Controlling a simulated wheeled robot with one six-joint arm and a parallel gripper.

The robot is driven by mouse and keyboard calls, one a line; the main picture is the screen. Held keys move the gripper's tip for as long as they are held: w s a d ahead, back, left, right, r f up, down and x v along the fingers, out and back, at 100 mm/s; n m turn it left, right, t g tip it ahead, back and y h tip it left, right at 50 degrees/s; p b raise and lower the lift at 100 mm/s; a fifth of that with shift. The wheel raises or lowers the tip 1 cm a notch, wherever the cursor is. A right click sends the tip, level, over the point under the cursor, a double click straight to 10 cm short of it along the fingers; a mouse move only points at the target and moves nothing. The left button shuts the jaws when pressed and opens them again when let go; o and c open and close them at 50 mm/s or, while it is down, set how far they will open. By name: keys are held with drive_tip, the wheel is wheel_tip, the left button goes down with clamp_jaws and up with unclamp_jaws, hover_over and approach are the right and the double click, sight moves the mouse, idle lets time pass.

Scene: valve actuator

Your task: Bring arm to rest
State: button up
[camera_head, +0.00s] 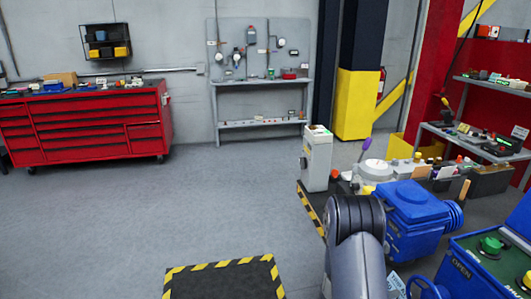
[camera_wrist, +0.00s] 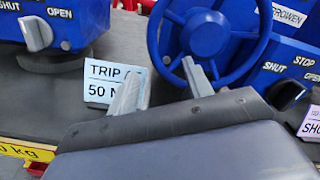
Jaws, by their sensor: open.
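My gripper (camera_wrist: 162,84) is open in the wrist view, with its two pale fingers spread and nothing seen between them. The fingers point at the lower part of a blue handwheel (camera_wrist: 266,35); the right fingertip overlaps the wheel in the picture, and I cannot tell whether it touches. In the head view my grey arm (camera_head: 356,235) reaches forward at the lower right, beside a blue actuator (camera_head: 410,200). My gripper is hidden there.
A blue housing with a SHUT/OPEN knob (camera_wrist: 38,32) is at upper left; another with a dark knob (camera_wrist: 288,93) is at right. A blue box with a green knob (camera_head: 491,245) is close at lower right. The floor (camera_head: 190,205) left of my arm is mostly clear.

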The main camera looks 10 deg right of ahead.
drive_tip(key=shift+w+r+m+p, duration=0.25)
drive_tip(key=shift+r+m+p, duration=0.2)
drive_tip(key=shift+m, duration=0.6)
drive_tip(key=shift+w+r+m+p, duration=0.35)
drive_tip(key=shift+r+m, duration=0.25)
drive_tip(key=shift+m, duration=0.5)
drive_tip(key=shift+w+r+m+p, duration=0.2)
drive_tip(key=shift+r+m+p, duration=0.3)
drive_tip(key=shift+m, duration=0.55)
drive_tip(key=shift+a, duration=0.1)
